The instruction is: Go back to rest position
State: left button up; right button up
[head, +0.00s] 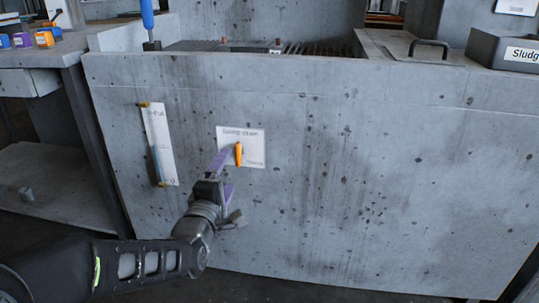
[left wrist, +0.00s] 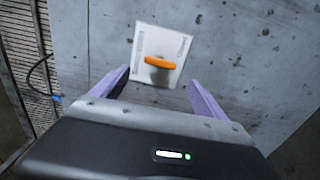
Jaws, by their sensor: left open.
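My left gripper (head: 226,174) is in front of the grey concrete housing wall, with its two purple fingers apart and nothing between them. An orange handle (head: 238,154) on a white plate (head: 256,149) is fixed to that wall, just beyond the fingertips. In the left wrist view the orange handle (left wrist: 160,63) lies roughly level on the white plate (left wrist: 148,42), ahead of the open fingers (left wrist: 155,82) and apparently apart from them. The plate's lettering is too small to read surely. My right gripper is not in view.
A white gauge strip (head: 160,145) is on the wall to the left. A side table (head: 40,56) with small coloured blocks stands at the far left. A lid with a black handle (head: 429,45) and a dark "Sludge" bin (head: 488,50) are at the top right. The wall's right part is bare.

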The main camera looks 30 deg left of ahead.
pick_arm(q)
jog(key=d+f+m+g+h+p, duration=0.1)
jog(key=d+f+m+g+h, duration=0.1)
jog(key=d+f+m, duration=0.45)
jog(key=d+f+m+g+h, duration=0.2)
jog(key=f+m+g, duration=0.1)
jog(key=f, duration=0.7)
jog(key=d+f+m+g+h+p, duration=0.15)
jog(key=d+f+m, duration=0.3)
jog(key=f, duration=0.45)
jog(key=s+d+f+m+g+h+p, duration=0.2)
jog(key=s+d+f+m+g+h, duration=0.45)
jog(key=s+d+f, duration=1.05)
jog(key=s+d+r+g+y+p, duration=0.1)
jog(key=s+d+r+p, duration=0.1)
jog(key=r+p, duration=1.6)
jog(key=s+d+r+g+y+p, duration=0.1)
jog(key=s+r+g+p, duration=0.1)
jog(key=r+p, duration=1.6)
jog(key=shift+d+r+p, duration=0.15)
jog(key=shift+d+p, duration=0.25)
jog(key=shift+p, duration=0.65)
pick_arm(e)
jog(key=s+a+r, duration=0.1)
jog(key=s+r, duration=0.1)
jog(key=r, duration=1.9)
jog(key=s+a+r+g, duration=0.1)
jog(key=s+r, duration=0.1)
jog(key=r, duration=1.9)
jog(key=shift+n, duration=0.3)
